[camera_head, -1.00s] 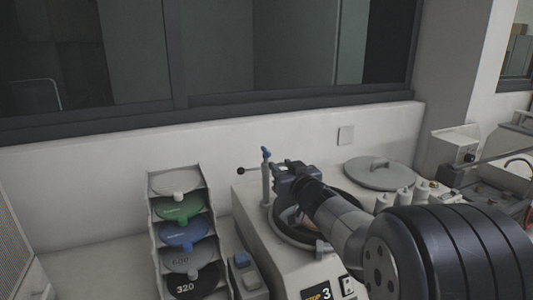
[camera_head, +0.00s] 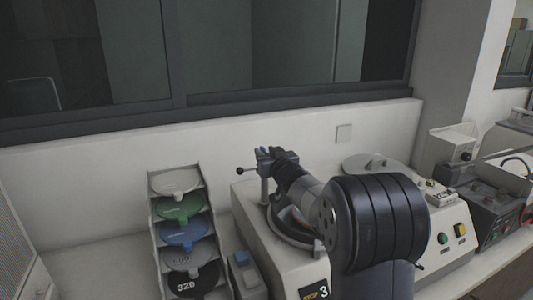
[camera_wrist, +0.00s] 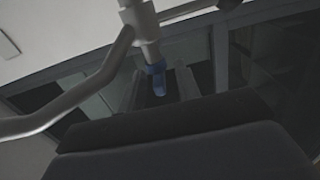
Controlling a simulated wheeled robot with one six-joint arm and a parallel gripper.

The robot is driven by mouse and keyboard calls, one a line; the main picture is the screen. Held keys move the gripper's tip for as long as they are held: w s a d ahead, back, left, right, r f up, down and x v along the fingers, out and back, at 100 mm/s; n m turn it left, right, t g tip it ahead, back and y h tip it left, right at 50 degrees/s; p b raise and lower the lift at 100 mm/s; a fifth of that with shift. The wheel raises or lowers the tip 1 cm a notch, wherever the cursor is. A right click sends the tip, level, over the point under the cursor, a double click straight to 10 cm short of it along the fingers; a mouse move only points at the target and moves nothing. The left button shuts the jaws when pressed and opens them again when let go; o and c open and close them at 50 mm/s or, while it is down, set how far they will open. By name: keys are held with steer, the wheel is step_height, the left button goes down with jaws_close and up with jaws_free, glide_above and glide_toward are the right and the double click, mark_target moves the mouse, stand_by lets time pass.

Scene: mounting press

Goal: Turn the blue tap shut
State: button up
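The blue tap (camera_wrist: 157,78) sits at the end of a grey metal post (camera_wrist: 147,50) in the wrist view. My gripper (camera_wrist: 160,85) is open, with one finger on each side of the tap and a visible gap to each. In the head view my gripper (camera_head: 270,155) is at the top of the post (camera_head: 264,188), beside the machine's round bowl, and mostly covers the tap. I cannot tell whether a finger touches the tap.
A thin lever with a black knob (camera_head: 240,170) sticks out left of the post. A rack of coloured discs (camera_head: 183,235) stands to the left. A grey round lid (camera_head: 372,163) and a control box (camera_head: 445,235) are at the right. The window wall is behind.

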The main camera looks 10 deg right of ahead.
jaws_close()
